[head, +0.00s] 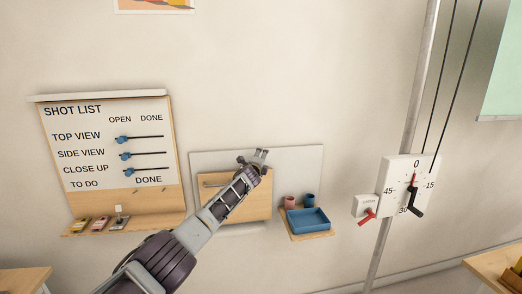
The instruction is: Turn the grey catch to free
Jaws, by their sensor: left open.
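A wooden flap (222,208) is on a pale wall panel (300,160) in the middle of the head view. My left gripper is open, in front of the panel near the flap's upper right. Its forearm crosses and hides part of the flap. I cannot tell whether the gripper touches the catch, or read the catch's setting. My right gripper is out of view.
A shot list board (105,140) with blue sliders hangs at left. A blue tray (308,220) and two cups sit on a small shelf right of the flap. A dial box (395,180) with red and black levers stands on a pole at right.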

